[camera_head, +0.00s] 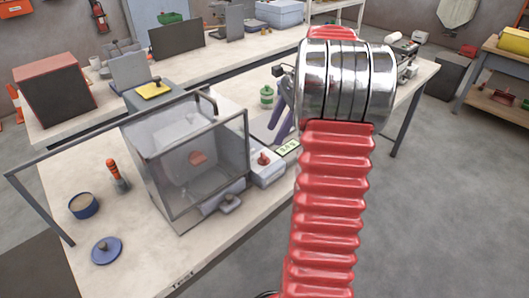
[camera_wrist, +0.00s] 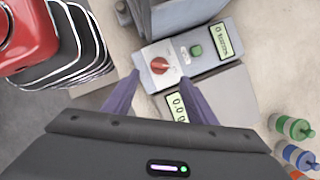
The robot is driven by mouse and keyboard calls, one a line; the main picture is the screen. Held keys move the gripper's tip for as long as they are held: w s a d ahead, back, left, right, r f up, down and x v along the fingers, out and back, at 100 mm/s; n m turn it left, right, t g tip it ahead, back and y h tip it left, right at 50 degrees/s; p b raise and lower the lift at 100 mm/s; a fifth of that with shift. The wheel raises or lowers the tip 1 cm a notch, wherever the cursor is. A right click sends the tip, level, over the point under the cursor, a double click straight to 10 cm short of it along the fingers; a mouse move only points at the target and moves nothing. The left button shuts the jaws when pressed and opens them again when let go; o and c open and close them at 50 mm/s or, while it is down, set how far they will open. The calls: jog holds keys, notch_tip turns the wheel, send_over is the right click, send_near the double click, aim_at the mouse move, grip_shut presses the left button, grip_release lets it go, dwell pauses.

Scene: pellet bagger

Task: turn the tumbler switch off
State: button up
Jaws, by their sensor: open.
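A red rotary knob (camera_wrist: 160,65), which looks like the tumbler switch, sits on a pale plate of a small grey control box (camera_wrist: 205,66). The same red knob shows in the head view (camera_head: 264,158), beside the clear-walled tumbler housing (camera_head: 190,160). In the wrist view a green button (camera_wrist: 196,49) and a small display (camera_wrist: 226,40) are to the right of the knob. My gripper (camera_wrist: 160,77) is open and empty, its two purple-grey fingers pointing toward the knob, one on each side in the picture. I cannot tell whether they touch it. In the head view my arm partly hides the gripper (camera_head: 281,118).
A scale with a lit display (camera_wrist: 178,107) lies close beside the control box. Green and blue capped bottles (camera_wrist: 294,127) stand to the right. In the head view a blue tin (camera_head: 83,206), a blue lid (camera_head: 107,250) and an orange-handled tool (camera_head: 116,175) are left of the housing.

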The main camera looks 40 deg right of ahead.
aim_at(264, 155)
jog(key=x, duration=0.9)
jog(key=shift+w+a+f, duration=0.1)
jog(key=shift+a+f, duration=0.05)
